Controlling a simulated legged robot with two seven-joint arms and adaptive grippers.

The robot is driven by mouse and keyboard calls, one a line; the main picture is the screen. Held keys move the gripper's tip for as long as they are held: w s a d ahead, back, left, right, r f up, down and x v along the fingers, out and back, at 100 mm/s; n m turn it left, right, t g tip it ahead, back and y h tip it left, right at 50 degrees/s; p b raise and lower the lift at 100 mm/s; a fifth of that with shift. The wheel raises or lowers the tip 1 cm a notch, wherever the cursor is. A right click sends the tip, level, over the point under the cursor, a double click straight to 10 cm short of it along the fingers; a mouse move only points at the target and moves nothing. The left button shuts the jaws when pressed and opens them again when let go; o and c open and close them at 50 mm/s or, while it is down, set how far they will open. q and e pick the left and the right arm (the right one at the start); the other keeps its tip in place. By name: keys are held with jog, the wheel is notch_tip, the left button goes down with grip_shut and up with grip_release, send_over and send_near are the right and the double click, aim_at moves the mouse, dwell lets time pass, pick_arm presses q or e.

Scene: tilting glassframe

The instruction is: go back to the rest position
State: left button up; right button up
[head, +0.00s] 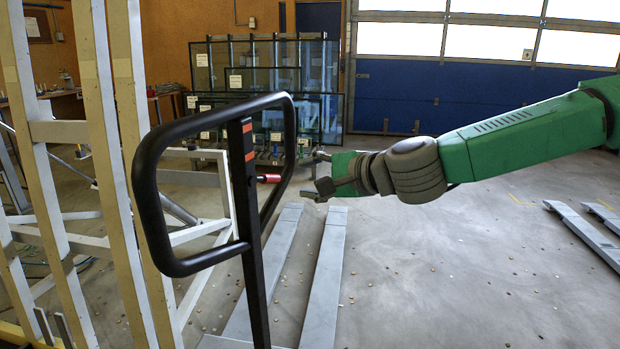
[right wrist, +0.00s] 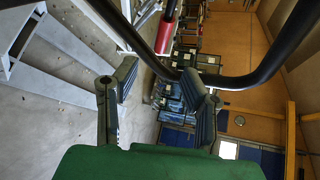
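My right gripper (head: 314,176) reaches in from the right in the head view, just right of the black loop handle (head: 146,190) of a pallet truck. Its two fingers are spread apart. In the right wrist view, the open gripper (right wrist: 160,84) has nothing between its fingertips. The handle's red lever (head: 269,178) points toward the gripper in the head view. The red lever also shows near the top of the right wrist view (right wrist: 165,36), beyond the fingers, with the black bar curving across. My left gripper is not in view.
A tall pale wooden frame (head: 102,150) stands at the left. Grey forks (head: 328,275) lie low on the floor behind the handle. Glass panes on a rack (head: 262,80) stand at the back. The floor (head: 450,270) at the right is mostly clear, with more grey forks (head: 585,235) at the far right.

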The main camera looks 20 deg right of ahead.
dwell(0.3)
jog(key=s+a+f+n+g+h, duration=0.1)
jog(key=s+f+n+g, duration=0.3)
jog(key=f, duration=0.6)
jog(key=s+a+f+n+g, duration=0.1)
jog(key=s+a+f+n, duration=0.1)
jog(key=s+f, duration=0.55)
jog(key=s+a+f+n+g+h, duration=0.15)
jog(key=s+f, duration=0.25)
jog(key=f, duration=0.8)
jog(key=s+d+f+n+g+h, duration=0.1)
jog(key=s+d+f+n+g, duration=0.1)
jog(key=s, duration=0.5)
jog(key=s+d+f+n+g+h, duration=0.1)
jog(key=s+d+f+n, duration=0.2)
jog(key=s+f, duration=0.3)
jog(key=s+d+f+n+g+h, duration=0.1)
jog(key=s+d+f+n+g, duration=0.1)
jog(key=s+n, duration=0.3)
jog(key=s+f, duration=0.1)
jog(key=s, duration=0.2)
jog(key=shift+s+d+f+g, duration=0.15)
jog(key=shift+d+f+g, duration=0.1)
jog(key=shift+f+g, duration=0.15)
